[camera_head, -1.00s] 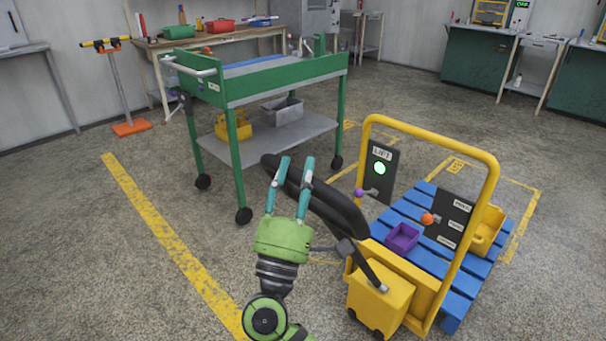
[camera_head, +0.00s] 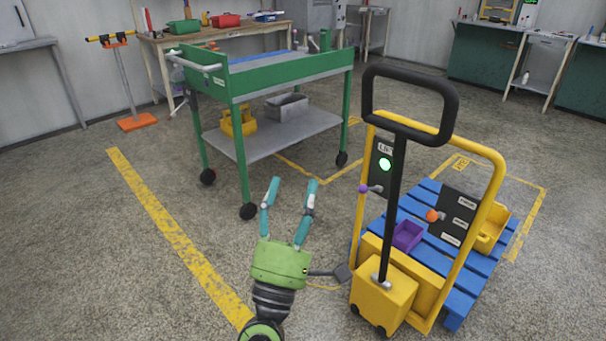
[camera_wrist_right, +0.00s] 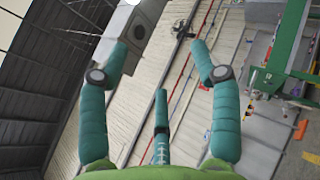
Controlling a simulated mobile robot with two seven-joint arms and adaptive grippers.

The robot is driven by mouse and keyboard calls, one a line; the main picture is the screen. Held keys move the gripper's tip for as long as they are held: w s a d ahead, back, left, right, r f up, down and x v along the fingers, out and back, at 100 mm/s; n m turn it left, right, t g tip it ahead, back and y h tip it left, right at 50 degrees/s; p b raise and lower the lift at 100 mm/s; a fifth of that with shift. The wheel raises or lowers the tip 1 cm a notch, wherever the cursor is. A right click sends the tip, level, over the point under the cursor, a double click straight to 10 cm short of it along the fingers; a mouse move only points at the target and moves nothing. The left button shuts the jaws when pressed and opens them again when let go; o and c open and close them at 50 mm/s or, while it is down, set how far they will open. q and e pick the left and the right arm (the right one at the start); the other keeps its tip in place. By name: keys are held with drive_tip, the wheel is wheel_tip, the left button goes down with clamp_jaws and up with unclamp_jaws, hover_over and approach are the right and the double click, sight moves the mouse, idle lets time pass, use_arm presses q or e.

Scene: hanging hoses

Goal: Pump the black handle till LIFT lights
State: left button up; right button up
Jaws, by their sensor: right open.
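The black handle (camera_head: 398,140) is a looped bar on a long shaft and stands nearly upright on the yellow pump unit (camera_head: 383,298) of the hand truck. The LIFT panel (camera_head: 381,168) on the truck's yellow frame shows a lit green light (camera_head: 385,164). My right gripper (camera_head: 293,182) is open and empty to the left of the handle, apart from it and lower than its loop. In the right wrist view the open fingers (camera_wrist_right: 160,62) have nothing between them, and the handle does not show. My left gripper is not in view.
A blue pallet (camera_head: 455,290) with a purple bin (camera_head: 407,236) and a yellow bin (camera_head: 491,229) sits behind the truck's yellow frame (camera_head: 478,150). A green cart (camera_head: 240,90) stands behind my gripper.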

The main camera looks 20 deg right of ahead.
drive_tip(key=v, duration=0.7)
drive_tip(key=shift+s+a+f, duration=0.15)
drive_tip(key=shift+s+f, duration=0.05)
drive_tip(key=shift+s, duration=0.05)
